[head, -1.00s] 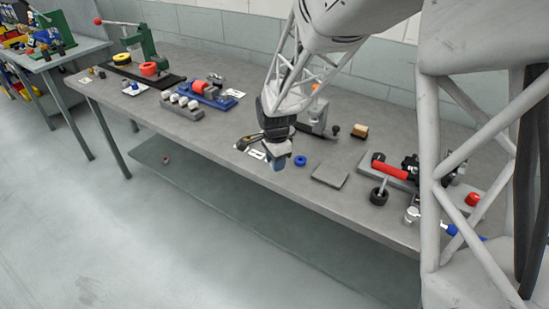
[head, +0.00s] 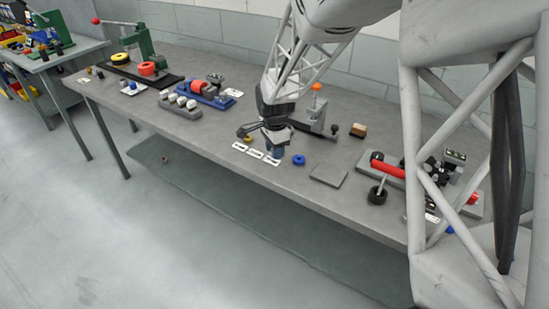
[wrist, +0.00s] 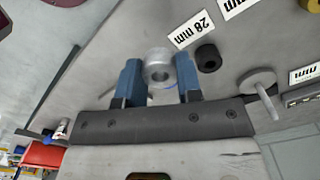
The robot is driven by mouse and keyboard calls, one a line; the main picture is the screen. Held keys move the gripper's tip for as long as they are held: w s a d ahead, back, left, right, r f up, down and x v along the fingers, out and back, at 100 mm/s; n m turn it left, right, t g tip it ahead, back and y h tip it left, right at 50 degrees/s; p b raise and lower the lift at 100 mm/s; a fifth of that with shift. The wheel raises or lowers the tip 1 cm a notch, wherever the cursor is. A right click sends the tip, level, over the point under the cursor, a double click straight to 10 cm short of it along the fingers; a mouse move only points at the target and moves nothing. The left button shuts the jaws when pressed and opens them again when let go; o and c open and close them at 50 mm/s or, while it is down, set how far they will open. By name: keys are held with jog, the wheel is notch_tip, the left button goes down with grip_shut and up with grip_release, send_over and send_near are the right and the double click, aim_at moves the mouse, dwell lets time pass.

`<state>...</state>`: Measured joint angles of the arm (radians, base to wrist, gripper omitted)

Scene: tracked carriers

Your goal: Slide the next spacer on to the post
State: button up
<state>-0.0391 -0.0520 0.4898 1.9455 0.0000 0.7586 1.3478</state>
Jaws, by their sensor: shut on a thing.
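A silver ring-shaped spacer (wrist: 157,66) sits between the two blue fingers of my gripper (wrist: 159,82) in the wrist view, and the gripper is shut on it. In the head view my gripper (head: 276,152) is low over the bench, beside the white labels. A blue ring (head: 299,160) lies just right of it. A black spacer (wrist: 208,58) lies beside the "28 mm" label (wrist: 190,30). A brass-coloured ring (head: 247,139) lies left of the gripper.
A flat grey plate (head: 328,175) lies right of the blue ring. A grey fixture with an orange knob (head: 317,104) stands behind. A fixture with a red cylinder (head: 387,169) is at the right. A grey disc with a rod (wrist: 258,80) is near the gripper.

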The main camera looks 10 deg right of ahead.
jog(key=w+d+r, duration=0.2)
jog(key=w, duration=0.4)
jog(key=w+d+r, duration=0.3)
jog(key=w, duration=0.4)
jog(key=w+d+r, duration=0.2)
jog(key=w+d, duration=0.1)
jog(key=w, duration=0.3)
jog(key=shift+w+d+r, duration=0.2)
jog(key=shift+w+d, duration=0.05)
jog(key=shift+w, duration=0.15)
jog(key=shift+f, duration=0.15)
jog(key=shift+f, duration=1.75)
jog(key=shift+f, duration=1.4)
dwell(2.2)
jog(key=o, duration=1)
